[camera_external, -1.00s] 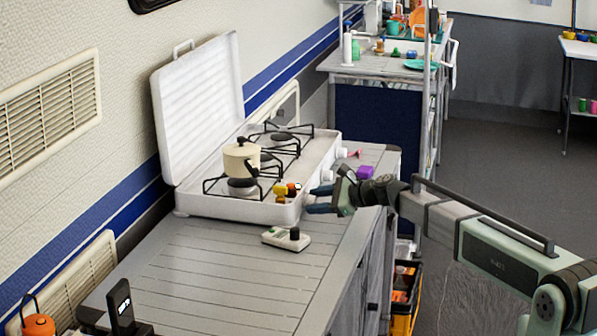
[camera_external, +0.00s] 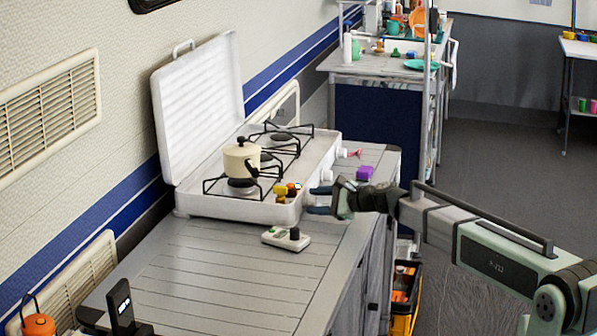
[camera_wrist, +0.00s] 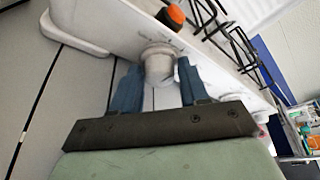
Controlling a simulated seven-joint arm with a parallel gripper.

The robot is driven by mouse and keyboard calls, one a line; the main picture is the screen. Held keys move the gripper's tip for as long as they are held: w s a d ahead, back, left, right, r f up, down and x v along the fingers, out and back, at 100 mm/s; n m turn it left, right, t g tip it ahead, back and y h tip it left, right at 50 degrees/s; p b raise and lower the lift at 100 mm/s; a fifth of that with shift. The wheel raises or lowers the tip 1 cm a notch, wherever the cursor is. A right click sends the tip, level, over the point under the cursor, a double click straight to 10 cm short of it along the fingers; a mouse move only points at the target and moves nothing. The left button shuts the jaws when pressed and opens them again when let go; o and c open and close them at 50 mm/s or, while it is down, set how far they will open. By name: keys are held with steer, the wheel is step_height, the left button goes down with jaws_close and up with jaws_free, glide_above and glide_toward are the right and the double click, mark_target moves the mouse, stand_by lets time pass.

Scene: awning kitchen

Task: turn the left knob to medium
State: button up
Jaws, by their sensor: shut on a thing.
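The white camping stove (camera_external: 240,209) stands on the counter with its lid raised. Its left knob is a pale round knob (camera_wrist: 158,66) on the front panel, seen in the wrist view between my two blue fingers. My gripper (camera_external: 319,200) reaches in from the right at the near end of the panel. In the wrist view my gripper (camera_wrist: 159,72) is shut on this knob, one finger on each side. In the external view the fingers largely hide the knob, and its turn angle cannot be told. Two other white knobs (camera_external: 341,152) show further along the panel.
A cream pot (camera_external: 241,158) sits on the near burner. A purple block (camera_external: 365,172) is on the counter beyond my gripper. The near counter is mostly clear.

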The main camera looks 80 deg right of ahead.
steer(key=o, duration=0.8)
steer(key=shift+o, duration=0.2)
